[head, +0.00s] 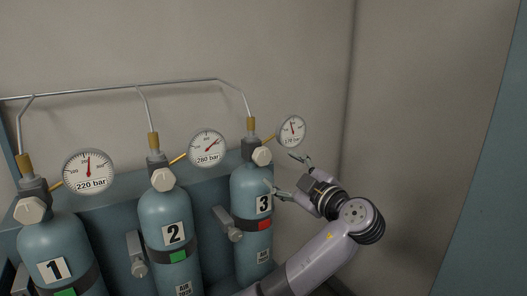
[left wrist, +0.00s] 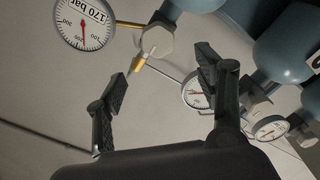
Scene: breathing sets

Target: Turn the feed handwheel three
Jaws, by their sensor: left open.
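Cylinder three (head: 247,190) is a blue bottle with a "3" label and a red tag, at the right end of the row. Its handwheel (head: 262,155) is a pale faceted knob near the top; it also shows in the left wrist view (left wrist: 158,40), upper middle. My left gripper (head: 280,170) is just right of the handwheel, with its fingers spread. In the left wrist view the fingers (left wrist: 161,72) are open and empty, with the handwheel beyond the gap between them. I see no contact with it. My right gripper is not in view.
Gauge three (head: 292,131) is close above my gripper and reads 170 bar in the left wrist view (left wrist: 85,22). Cylinder two (head: 168,213) and cylinder one (head: 62,243) stand to the left, with green tags. A thin pipe (head: 120,87) runs above. The wall at right is clear.

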